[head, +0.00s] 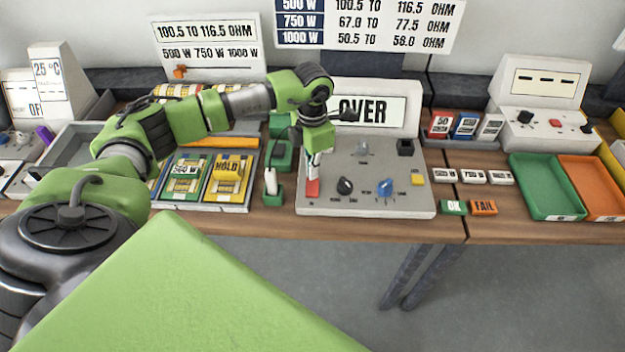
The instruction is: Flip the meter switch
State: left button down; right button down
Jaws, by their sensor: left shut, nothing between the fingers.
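The grey meter (365,200) stands on the bench, and its display (375,111) reads "OVER". A red switch (313,188) sits at the left of its panel, with a black knob (345,186), a blue knob (384,188) and a yellow button (418,178) to its right. My left gripper (314,168) is shut and empty, pointing down right at the red switch. I cannot tell whether it touches the switch, and the switch's upper part is partly hidden. My right gripper is not in view.
A green holder with a white-handled tool (271,183) stands close left of the meter. OK (453,207) and FAIL (484,207) blocks, a green tray (548,205) and an orange tray (592,190) are at right.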

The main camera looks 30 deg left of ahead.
aim_at(313, 181)
pick_arm(q)
jog(key=shift+f+b, duration=0.9)
jog(key=shift+f, duration=0.25)
dwell(0.7)
jog(key=shift+r+p, duration=2.1)
jog(key=shift+r, duration=1.5)
